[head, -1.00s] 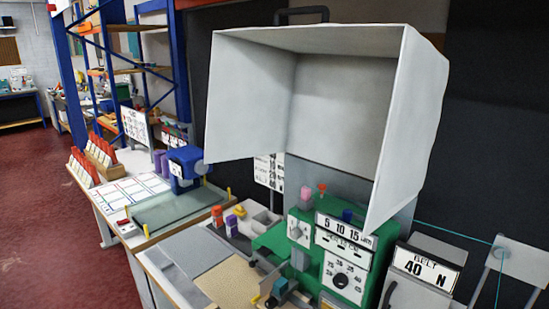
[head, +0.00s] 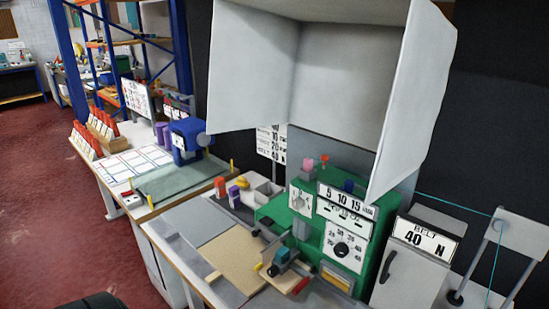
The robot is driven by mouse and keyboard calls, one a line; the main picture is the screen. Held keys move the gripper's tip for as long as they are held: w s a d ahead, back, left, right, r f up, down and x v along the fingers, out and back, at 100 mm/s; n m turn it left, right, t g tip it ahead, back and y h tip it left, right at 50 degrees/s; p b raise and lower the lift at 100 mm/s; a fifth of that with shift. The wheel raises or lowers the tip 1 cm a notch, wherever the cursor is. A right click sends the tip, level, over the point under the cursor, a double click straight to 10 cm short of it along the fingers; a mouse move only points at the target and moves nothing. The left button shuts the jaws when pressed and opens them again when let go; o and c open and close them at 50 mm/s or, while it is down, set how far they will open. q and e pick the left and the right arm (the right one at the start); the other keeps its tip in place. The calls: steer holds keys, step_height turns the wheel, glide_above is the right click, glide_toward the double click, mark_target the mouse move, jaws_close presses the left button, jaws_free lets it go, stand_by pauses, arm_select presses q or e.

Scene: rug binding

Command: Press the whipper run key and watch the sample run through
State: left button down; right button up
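The green whipper machine (head: 372,270) stands on the bench under a large pale hood, with dials and number plates on its front. A round black knob (head: 341,249) sits on its lower white dial. A tan rug-like piece (head: 235,262) lies flat on the bench at the machine's left. A small teal and dark block (head: 284,260) stands at the machine's near side, with a red piece (head: 300,286) beside it. I cannot tell which part is the run key. Neither of my grippers is in view.
The pale hood (head: 345,85) overhangs the machine. A grey belt unit (head: 412,272) reading 40 N stands at its right. A blue device (head: 187,137) and a green-grey mat (head: 180,181) are on the left bench. The red floor (head: 60,220) at left is open.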

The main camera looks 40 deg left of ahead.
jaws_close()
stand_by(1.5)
